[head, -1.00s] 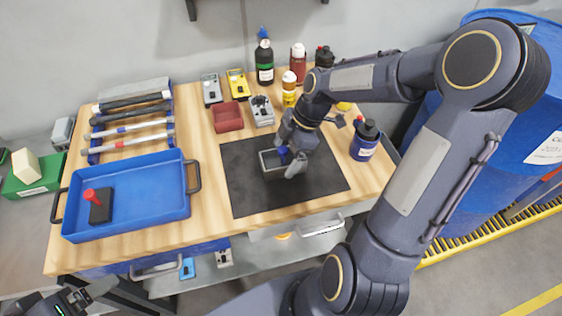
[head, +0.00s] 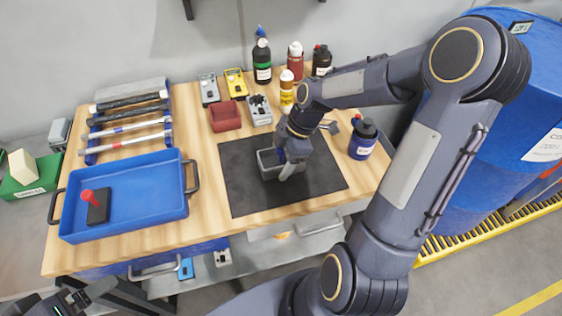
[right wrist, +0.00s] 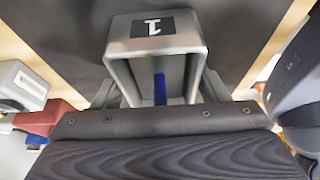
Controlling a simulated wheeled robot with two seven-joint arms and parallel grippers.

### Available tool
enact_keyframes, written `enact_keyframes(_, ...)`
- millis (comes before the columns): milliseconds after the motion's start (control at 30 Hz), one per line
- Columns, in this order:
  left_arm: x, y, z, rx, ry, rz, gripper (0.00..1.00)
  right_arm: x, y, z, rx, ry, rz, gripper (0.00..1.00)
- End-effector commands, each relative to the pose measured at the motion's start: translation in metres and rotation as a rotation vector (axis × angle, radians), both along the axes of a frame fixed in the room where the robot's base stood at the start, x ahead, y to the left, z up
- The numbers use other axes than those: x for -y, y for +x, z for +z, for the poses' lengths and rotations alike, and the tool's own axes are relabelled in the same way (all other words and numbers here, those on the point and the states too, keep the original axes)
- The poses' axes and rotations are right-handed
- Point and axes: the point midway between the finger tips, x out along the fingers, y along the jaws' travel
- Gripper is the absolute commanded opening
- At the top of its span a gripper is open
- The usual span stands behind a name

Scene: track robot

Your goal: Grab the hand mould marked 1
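The hand mould marked 1 (head: 268,167) is a small grey open metal box on the dark mat (head: 240,190). My left gripper (head: 84,297) is open and empty at the bottom left, away from the mould.
A blue tray (head: 150,222) with a red-handled tool stands left on the wooden bench. A red bin (head: 225,117), a grey device (head: 259,110) and several bottles stand behind the mat. A dark blue bottle (head: 363,139) stands to its right. The mat's front part is clear.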

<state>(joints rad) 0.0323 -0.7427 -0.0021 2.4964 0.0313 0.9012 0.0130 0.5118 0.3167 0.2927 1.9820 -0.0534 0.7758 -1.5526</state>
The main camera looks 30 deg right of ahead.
Motion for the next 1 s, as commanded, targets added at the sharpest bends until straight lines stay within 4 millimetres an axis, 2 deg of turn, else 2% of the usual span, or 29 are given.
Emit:
enact_keyframes(33,0.0,0.0,0.0,0.0,0.0,0.0,0.85,0.0,0.0,0.0,0.0,0.0,0.0,0.61)
enact_keyframes(300,0.0,0.0,0.0,0.0,0.0,0.0,0.85,0.0,0.001,0.001,0.003,0.0,0.0,0.27)
enact_keyframes(733,0.0,0.0,0.004,0.0,0.0,0.0,0.85,0.0,0.001,0.009,0.005,-0.001,0.0,0.27)
enact_keyframes(1000,0.0,0.0,0.005,0.0,0.0,0.0,0.85,-0.001,0.0,0.039,0.006,-0.001,0.001,0.27)
